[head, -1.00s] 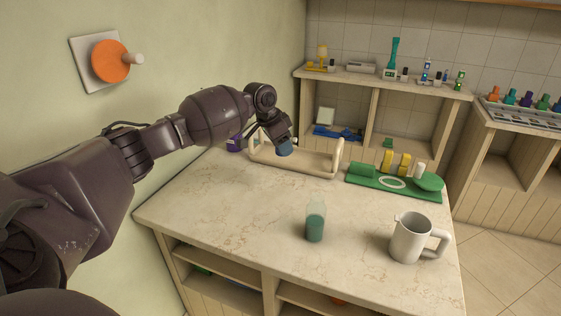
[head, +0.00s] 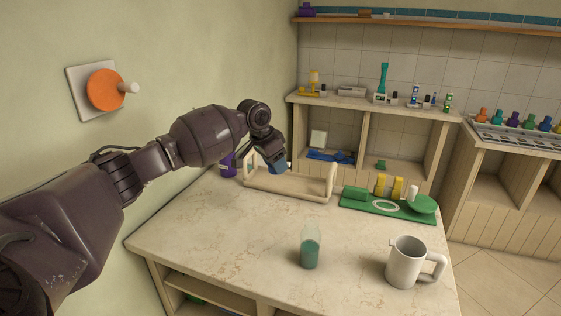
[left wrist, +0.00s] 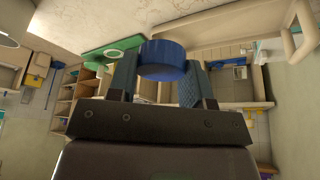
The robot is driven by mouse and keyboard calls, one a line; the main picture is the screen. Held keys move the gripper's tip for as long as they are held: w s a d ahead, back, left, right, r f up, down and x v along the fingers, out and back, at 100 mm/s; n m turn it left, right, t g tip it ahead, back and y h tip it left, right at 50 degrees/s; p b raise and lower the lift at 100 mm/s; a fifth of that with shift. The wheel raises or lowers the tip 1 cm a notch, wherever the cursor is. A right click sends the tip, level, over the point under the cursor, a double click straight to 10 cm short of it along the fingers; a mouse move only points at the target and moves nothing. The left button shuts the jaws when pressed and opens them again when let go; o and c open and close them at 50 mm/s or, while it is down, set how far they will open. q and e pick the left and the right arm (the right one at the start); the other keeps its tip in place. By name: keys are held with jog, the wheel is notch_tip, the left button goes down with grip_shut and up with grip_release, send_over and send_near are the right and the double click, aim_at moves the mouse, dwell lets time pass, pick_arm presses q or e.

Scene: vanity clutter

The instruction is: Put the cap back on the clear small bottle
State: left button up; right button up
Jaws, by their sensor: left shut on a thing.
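The clear small bottle (head: 310,248) stands upright and uncapped near the middle of the counter, with teal liquid inside. My left gripper (head: 277,168) is over the far left part of the counter, beyond the bottle and at the beige wooden stand. In the left wrist view, the left gripper (left wrist: 163,75) is shut on a blue cap (left wrist: 163,60), which sits between its two fingertips. In the head view the gripper mostly hides the cap. My right gripper is not in view.
A beige wooden stand (head: 285,187) is at the back of the counter (head: 215,232), beside a purple container (head: 228,165). A green tray (head: 375,209) with several pieces is at back right. A white mug (head: 405,263) stands right of the bottle. The counter's front left is clear.

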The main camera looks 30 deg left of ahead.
pick_arm(q)
jog(key=s+d+f+n+y, duration=0.1)
jog(key=s+d+f+n, duration=0.1)
jog(key=s+d, duration=0.9)
jog(key=s+d+f+n, duration=0.3)
jog(key=s+d+f, duration=0.2)
jog(key=s+d, duration=0.6)
jog(key=shift+d+f+t+y, duration=0.15)
jog(key=shift+d+t+y, duration=0.15)
jog(key=shift+d+y, duration=0.15)
